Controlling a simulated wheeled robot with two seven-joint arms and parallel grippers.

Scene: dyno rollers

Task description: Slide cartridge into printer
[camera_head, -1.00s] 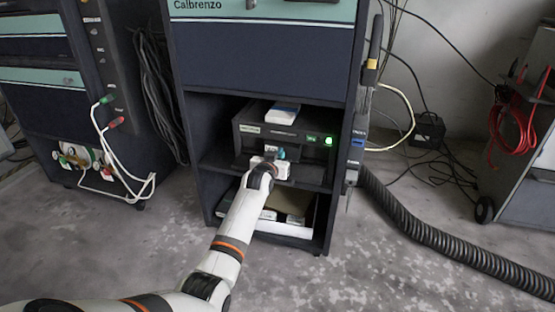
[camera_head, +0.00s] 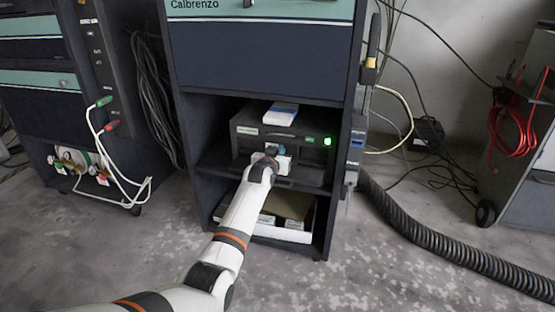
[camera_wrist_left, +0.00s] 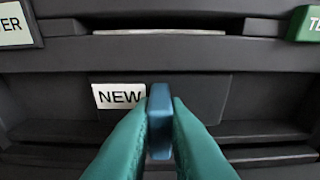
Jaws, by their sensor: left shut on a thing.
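The printer (camera_head: 311,151) is a dark box on the middle shelf of the cabinet, with a lit green lamp at its front right. My left gripper (camera_head: 281,150) is at its front face. In the left wrist view, my teal fingers (camera_wrist_left: 159,125) are shut on the blue tab (camera_wrist_left: 160,97) of the cartridge (camera_wrist_left: 208,92). The cartridge has a dark front and a white "NEW" label. Its front lies in the printer's front opening and looks close to level with the surrounding face; its exact depth is hard to tell. My right gripper is out of view.
The shelf below holds a white tray (camera_head: 284,235) with boxes. A black hose (camera_head: 425,237) runs over the floor at right. The cabinet's side walls bound the shelf.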

